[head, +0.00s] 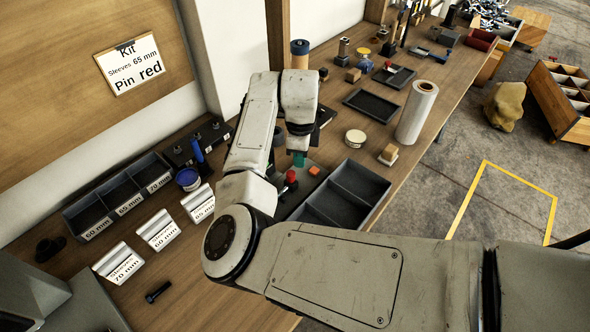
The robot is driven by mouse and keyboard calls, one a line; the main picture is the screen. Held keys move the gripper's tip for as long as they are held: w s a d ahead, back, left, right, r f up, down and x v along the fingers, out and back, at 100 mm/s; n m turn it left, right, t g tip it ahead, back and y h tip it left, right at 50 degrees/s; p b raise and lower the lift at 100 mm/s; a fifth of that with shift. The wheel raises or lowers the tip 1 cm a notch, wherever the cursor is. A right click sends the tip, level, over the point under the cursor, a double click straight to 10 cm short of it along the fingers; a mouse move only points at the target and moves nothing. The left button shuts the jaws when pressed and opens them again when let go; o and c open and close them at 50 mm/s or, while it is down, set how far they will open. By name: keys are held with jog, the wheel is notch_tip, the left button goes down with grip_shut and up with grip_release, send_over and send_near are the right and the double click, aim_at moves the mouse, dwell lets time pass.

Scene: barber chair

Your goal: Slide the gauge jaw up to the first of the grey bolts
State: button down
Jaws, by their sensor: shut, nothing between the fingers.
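My gripper (299,143) points down over the bench in the middle of the picture, small and partly hidden by its own wrist. It is shut with nothing held. A small teal piece (299,159) shows just below it; I cannot tell if they touch. A red knob (291,176) stands just in front, on a dark item partly hidden by my arm. I cannot clearly make out the gauge jaw or a row of grey bolts; my arm may cover them. One dark bolt (158,292) lies alone on the bench at the front left.
A dark divided tray (375,182) stands right of my arm. A sleeve bin (92,228), a black fixture (183,158) and white sleeve labels (158,230) are at left. A white roll (417,110) stands upright near the bench's right edge. The kit sign (130,64) reads "Pin red".

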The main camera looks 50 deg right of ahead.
notch_tip(320, 180, up, 6)
jog(key=p, duration=0.3)
jog(key=shift+f+p, duration=0.25)
jog(key=shift+p, duration=0.15)
